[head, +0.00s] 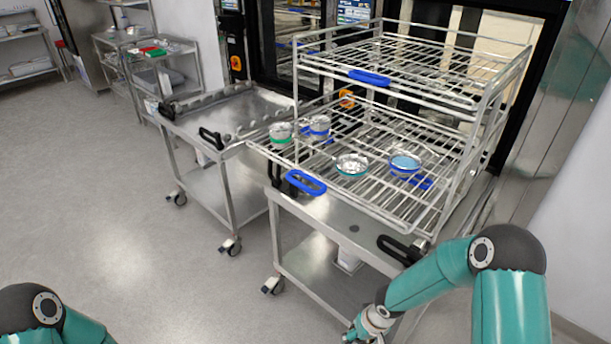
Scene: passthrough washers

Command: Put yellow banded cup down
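No cup with a clearly yellow band shows in the head view. On the lower wire shelf of the rack (300,153) stand a green-banded cup (281,132) and a blue-banded cup (319,125), both upright at the left. A shallow green-rimmed dish (352,165) and a blue dish (404,164) sit nearer the middle and right. My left arm shows only at the bottom left corner, and its gripper is out of the frame. My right arm reaches down to the bottom edge; its wrist shows, but the fingers are cut off below the frame.
The rack rests on a steel cart (325,215) with black handles. A second steel cart (225,115) stands to its left, its top mostly bare. A small orange-yellow item (347,98) shows behind the wires, unclear. Open floor (110,190) lies to the left.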

